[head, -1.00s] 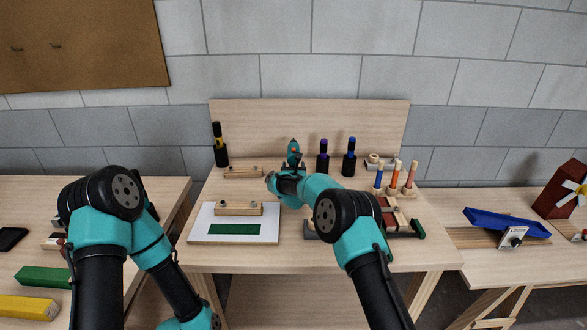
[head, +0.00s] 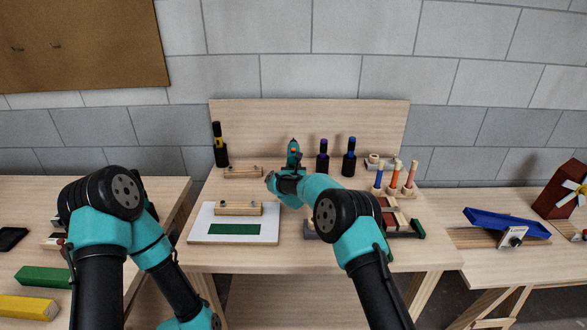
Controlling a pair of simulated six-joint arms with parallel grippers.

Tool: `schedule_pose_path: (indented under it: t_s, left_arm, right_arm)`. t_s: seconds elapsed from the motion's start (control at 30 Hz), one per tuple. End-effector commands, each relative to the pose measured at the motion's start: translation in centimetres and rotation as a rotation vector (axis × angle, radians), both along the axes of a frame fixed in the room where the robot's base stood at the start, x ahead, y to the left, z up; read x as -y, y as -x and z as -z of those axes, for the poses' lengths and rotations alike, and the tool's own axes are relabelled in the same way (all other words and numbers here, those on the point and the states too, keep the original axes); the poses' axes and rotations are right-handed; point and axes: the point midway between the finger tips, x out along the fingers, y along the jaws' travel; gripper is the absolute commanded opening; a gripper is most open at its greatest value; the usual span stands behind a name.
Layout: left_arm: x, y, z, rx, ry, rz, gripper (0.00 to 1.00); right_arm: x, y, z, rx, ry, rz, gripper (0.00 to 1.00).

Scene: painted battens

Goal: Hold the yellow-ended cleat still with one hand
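One pale wooden cleat (head: 238,209) with two small round fittings lies on the white board (head: 203,236), behind its green rectangle. A second similar cleat (head: 243,173) lies farther back on the bench. Both are too small for me to make out a yellow end. The end of my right arm (head: 272,181) is over the bench, just right of the two cleats.
Dark bottles with yellow (head: 221,146), purple (head: 323,158) and blue (head: 349,158) bands stand at the back. Pegs with coloured handles (head: 394,176) stand at right.

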Motion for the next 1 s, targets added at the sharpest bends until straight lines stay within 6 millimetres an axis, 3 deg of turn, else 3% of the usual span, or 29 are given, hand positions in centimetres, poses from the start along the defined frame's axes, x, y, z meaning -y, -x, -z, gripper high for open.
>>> schedule_pose_path:
  t_s: [1.0]
  left_arm:
    - [0.0,0.0,0.0,0.0,0.0,0.0,0.72]
  right_arm:
    - [0.0,0.0,-5.1,0.004,-0.001,0.001,0.0]
